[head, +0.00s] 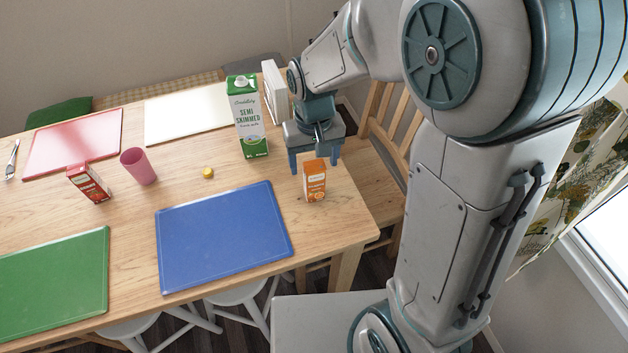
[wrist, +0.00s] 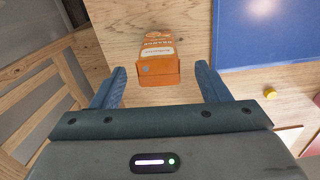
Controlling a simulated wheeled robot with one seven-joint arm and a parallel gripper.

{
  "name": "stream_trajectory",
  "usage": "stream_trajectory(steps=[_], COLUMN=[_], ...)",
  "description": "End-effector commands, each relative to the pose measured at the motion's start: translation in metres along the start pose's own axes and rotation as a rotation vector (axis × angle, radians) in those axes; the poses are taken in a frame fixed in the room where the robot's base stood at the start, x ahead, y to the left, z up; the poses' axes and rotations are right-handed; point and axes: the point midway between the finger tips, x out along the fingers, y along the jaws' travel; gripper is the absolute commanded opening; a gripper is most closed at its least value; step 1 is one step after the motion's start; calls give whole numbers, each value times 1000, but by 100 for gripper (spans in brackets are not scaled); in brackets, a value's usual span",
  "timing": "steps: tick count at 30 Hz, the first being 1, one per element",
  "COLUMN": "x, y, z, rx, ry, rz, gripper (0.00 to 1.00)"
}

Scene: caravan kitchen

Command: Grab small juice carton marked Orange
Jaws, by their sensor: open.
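The small orange juice carton (head: 315,181) stands upright on the wooden table near its right end, right of the blue mat. In the wrist view the orange carton (wrist: 144,58) shows its top and one side, ahead of and roughly between the fingertips. My gripper (head: 314,161) is open and empty, pointing down, just behind and above the carton in the head view. In the wrist view my gripper (wrist: 159,76) has one blue finger on each side of the carton, with gaps visible. I cannot tell how far the fingertips are from it in depth.
A green milk carton (head: 247,117) stands close left of my gripper. The blue mat (head: 222,235) lies left of the orange carton. A yellow cap (head: 208,173), pink cup (head: 139,166) and red carton (head: 89,183) are farther left. A wooden chair (head: 385,125) stands behind the table's right end.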

Motion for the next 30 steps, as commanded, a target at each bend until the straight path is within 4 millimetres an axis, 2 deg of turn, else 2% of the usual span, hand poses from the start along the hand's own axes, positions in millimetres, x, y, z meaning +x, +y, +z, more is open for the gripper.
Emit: stream_trajectory(steps=[5,12,16,22,27,28,30], x=[14,49,56,56,56,56,55], y=[1,2,2,2,2,2,2], z=[0,-2,-2,-2,-2,-2,-2], rx=[2,3,3,3,4,3,4], ry=[-3,-2,0,1,1,1,2], rz=[0,1,1,0,0,0,0], gripper=[69,69,69,69,22,15,15])
